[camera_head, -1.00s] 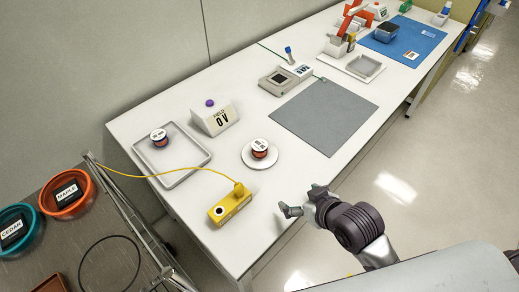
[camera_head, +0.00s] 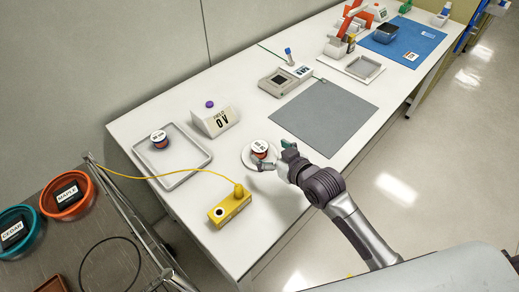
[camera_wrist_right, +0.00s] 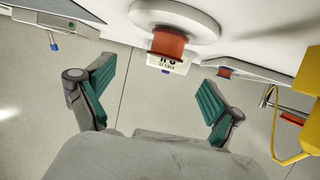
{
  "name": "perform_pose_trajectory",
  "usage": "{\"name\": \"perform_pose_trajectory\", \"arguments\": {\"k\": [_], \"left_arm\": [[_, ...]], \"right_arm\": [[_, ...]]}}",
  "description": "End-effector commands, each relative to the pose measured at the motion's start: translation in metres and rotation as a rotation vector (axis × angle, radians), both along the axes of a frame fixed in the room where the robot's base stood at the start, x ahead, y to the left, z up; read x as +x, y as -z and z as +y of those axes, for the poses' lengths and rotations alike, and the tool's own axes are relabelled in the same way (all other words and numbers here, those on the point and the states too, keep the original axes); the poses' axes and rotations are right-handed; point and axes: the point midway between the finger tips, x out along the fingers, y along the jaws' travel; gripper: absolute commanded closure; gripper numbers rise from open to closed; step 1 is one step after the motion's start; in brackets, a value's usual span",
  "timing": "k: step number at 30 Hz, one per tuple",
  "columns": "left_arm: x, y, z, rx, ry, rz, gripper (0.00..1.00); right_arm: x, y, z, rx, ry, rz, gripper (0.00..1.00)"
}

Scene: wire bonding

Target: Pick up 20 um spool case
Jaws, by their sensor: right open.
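A small red spool case (camera_head: 260,148) with a white lid label stands on a round white dish (camera_head: 248,163); the label is too small to read surely. A second red spool case (camera_head: 159,139) with a dark rim stands in a grey tray (camera_head: 189,180) further left. My right gripper (camera_head: 276,157) is open, its fingers close to the case on the dish. In the right wrist view that case (camera_wrist_right: 168,42) lies ahead of the spread, empty fingers (camera_wrist_right: 155,82), with the dish (camera_wrist_right: 202,34) behind it. My left gripper is out of view.
A yellow box (camera_head: 230,207) with a cable stands near the front edge. A bare grey mat (camera_head: 324,117) lies to the right. A metal rack with bowls (camera_head: 68,195) is at the left.

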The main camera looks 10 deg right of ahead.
Motion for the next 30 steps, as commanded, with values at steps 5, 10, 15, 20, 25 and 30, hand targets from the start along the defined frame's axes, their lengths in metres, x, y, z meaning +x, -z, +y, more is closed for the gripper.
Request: {"name": "perform_pose_trajectory", "arguments": {"k": [5,10,15,20,25,30], "left_arm": [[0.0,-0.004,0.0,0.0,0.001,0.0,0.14],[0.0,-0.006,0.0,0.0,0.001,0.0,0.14],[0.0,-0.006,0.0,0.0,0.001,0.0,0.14],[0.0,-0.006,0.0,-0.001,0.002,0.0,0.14],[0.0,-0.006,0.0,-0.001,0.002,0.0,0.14],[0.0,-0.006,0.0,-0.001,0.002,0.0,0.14]], "right_arm": [[0.016,0.008,0.01,0.002,0.0,0.002,0.07],[0.036,0.019,0.019,0.0,0.0,0.001,0.07],[0.042,0.023,0.022,-0.001,-0.001,0.001,0.07],[0.042,0.023,0.022,-0.001,-0.001,0.001,0.07],[0.042,0.023,0.022,-0.001,-0.001,0.002,0.36],[0.042,0.023,0.022,-0.002,0.0,0.002,0.64]]}}
